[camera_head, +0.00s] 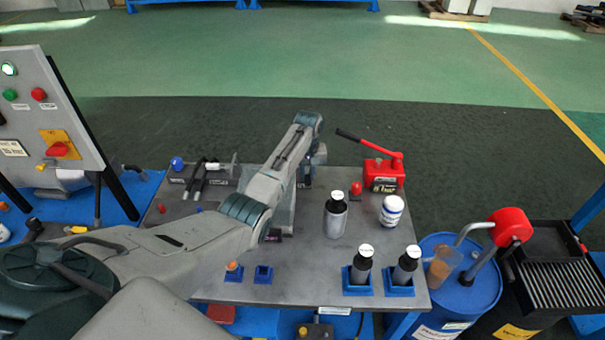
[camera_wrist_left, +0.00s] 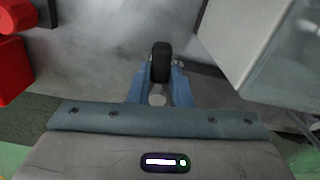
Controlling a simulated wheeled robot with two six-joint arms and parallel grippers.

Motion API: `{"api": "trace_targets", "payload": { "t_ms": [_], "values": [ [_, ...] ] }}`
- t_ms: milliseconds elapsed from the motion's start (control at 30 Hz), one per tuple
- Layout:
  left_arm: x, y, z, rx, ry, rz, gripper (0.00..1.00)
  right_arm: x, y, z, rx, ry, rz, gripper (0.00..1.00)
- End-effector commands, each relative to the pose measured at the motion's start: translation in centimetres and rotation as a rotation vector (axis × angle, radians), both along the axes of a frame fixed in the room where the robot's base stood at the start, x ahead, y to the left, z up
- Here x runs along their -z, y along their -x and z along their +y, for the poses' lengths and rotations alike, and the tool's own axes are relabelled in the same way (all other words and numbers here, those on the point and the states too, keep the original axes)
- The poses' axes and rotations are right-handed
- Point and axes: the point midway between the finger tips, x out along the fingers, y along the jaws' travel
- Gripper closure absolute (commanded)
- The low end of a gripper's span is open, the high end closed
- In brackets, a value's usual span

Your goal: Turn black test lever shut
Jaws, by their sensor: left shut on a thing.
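My left gripper (camera_head: 306,182) reaches down over the far middle of the grey bench, where the arm partly hides it in the head view. In the left wrist view its blue fingers (camera_wrist_left: 160,84) are shut on a black lever (camera_wrist_left: 160,58), whose rounded dark end stands up between the fingertips. The lever's base and the part it turns on are hidden, so I cannot tell its angle from shut. My right gripper is not in view.
A red hand pump (camera_head: 385,172) stands just right of the gripper and shows in the left wrist view (camera_wrist_left: 14,60). A grey bottle (camera_head: 336,218) and a white jar (camera_head: 391,211) stand nearer. Black-handled levers (camera_head: 196,178) sit left of the arm.

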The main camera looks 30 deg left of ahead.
Motion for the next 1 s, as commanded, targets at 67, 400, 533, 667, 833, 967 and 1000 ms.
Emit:
{"api": "trace_targets", "payload": {
  "t_ms": [67, 400, 533, 667, 833, 967, 1000],
  "values": [
    [-0.1, -0.1, 0.0, 0.0, 0.0, -0.002, 0.78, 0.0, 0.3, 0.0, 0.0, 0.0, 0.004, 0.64],
    [-0.1, 0.0, 0.1, 0.0, 0.0, -0.001, 0.6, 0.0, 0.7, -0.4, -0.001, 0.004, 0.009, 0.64],
    [-0.6, -0.1, 0.1, 0.0, -0.001, -0.003, 0.6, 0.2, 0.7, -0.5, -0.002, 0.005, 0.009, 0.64],
    [-2.5, -0.1, 0.1, 0.0, -0.002, -0.006, 0.6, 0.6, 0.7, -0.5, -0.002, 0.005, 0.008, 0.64],
    [-6.0, -0.1, 0.1, 0.0, -0.002, -0.006, 0.6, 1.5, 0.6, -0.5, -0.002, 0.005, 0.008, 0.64],
    [-8.4, -0.1, 0.1, 0.001, -0.002, -0.006, 0.6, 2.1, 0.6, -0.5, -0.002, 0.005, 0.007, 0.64],
    [-8.9, -0.1, 0.1, 0.001, -0.001, -0.005, 0.6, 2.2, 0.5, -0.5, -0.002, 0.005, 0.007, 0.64]
  ]
}}
